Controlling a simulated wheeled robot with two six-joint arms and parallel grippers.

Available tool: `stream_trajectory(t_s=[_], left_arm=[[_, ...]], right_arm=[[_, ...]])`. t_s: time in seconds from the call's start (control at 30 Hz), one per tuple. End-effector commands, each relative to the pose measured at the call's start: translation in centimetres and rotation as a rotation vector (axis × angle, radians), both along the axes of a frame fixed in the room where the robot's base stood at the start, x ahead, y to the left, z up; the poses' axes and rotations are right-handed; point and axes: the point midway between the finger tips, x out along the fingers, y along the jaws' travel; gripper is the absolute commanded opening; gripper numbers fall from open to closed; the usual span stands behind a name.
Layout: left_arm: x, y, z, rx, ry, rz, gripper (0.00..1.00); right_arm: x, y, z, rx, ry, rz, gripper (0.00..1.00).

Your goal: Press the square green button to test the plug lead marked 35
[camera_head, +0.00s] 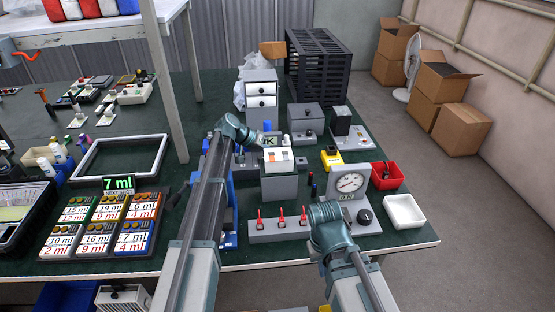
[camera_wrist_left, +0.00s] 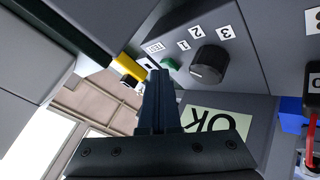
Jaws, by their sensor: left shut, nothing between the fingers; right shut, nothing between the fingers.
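The green button (camera_wrist_left: 172,64) is on a grey panel in the left wrist view, between a TEST label (camera_wrist_left: 154,47) and a black knob (camera_wrist_left: 210,65) marked 1, 2 and 3. The knob's setting is unclear. My left gripper (camera_wrist_left: 160,73) is shut and empty, its tips right by the button; I cannot tell whether they touch. A display (camera_wrist_left: 217,122) on the panel reads OK. In the head view my left gripper (camera_head: 256,137) is at the tester, partly hiding it. My right gripper (camera_head: 323,210) is by the red switches. No lead marked 35 is legible.
A row of red switches (camera_head: 281,217) and a dial gauge (camera_head: 349,184) stand in front. A red bin (camera_head: 387,175) and white tray (camera_head: 404,211) are at right. A black rack (camera_head: 319,66) stands behind. Numbered blocks (camera_head: 97,225) and an empty-looking frame tray (camera_head: 121,158) lie at left.

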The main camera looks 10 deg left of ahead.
Motion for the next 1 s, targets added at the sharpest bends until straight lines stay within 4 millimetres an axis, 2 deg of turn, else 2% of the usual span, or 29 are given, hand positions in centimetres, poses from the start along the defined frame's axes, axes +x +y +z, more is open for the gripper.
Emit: stream_trajectory(t_s=[0.23,0.67,1.0], left_arm=[[0.0,0.0,1.4,0.000,0.001,-0.001,0.00],[0.0,0.0,1.6,0.000,0.000,0.000,0.00],[0.0,0.0,4.6,0.000,0.000,0.000,0.00]], right_arm=[[0.0,0.0,1.5,0.000,0.000,0.000,0.00],[0.0,0.0,1.7,0.000,0.000,0.000,0.00],[0.0,0.0,4.6,0.000,0.000,0.000,0.00]])
